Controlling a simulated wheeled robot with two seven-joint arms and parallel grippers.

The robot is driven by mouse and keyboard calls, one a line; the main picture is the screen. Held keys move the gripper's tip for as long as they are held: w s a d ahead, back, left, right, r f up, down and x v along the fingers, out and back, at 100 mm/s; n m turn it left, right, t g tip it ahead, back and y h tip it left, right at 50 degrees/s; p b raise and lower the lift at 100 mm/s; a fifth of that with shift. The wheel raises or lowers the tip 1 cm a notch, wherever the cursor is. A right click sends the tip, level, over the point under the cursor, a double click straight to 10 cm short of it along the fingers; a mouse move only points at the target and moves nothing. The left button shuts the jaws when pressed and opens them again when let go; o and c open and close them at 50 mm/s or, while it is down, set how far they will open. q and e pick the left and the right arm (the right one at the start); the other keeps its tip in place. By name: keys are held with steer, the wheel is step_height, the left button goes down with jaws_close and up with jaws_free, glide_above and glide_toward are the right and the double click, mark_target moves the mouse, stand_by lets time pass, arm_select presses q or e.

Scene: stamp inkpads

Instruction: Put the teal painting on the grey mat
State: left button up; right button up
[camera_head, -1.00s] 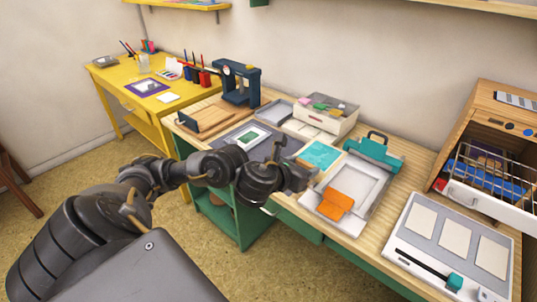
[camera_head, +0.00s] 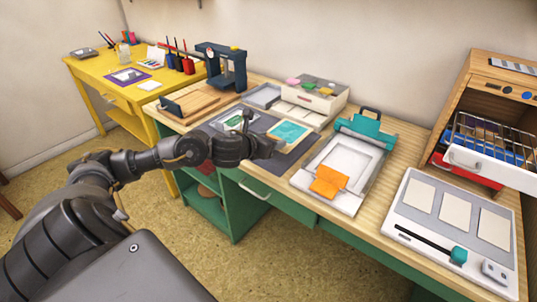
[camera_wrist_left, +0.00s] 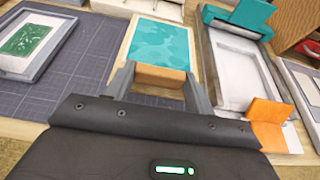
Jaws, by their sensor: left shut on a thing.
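The teal painting (camera_head: 290,132) is a flat sheet with a pale border, over the right part of the grey mat (camera_head: 302,151). It also shows in the left wrist view (camera_wrist_left: 160,42), just beyond the fingers. My left gripper (camera_head: 268,147) is at its near edge. In the left wrist view the gripper (camera_wrist_left: 159,82) is shut on a brown wooden block-like piece at that edge, which seems to belong to the painting. The mat (camera_wrist_left: 90,55) shows left of the painting. I cannot tell whether the painting touches the mat. My right gripper is not in view.
A framed green print (camera_head: 235,119) lies on the mat's left part. A white press with a teal clamp (camera_head: 365,136) and an orange flap (camera_head: 328,181) stands close on the right. A white box of inkpads (camera_head: 312,98) stands behind. A dark stamping press (camera_head: 222,67) is at back left.

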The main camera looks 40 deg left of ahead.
arm_select(q)
steer(key=shift+w+a+f, duration=0.2)
steer(key=shift+a+f, duration=0.15)
steer(key=shift+f, duration=0.15)
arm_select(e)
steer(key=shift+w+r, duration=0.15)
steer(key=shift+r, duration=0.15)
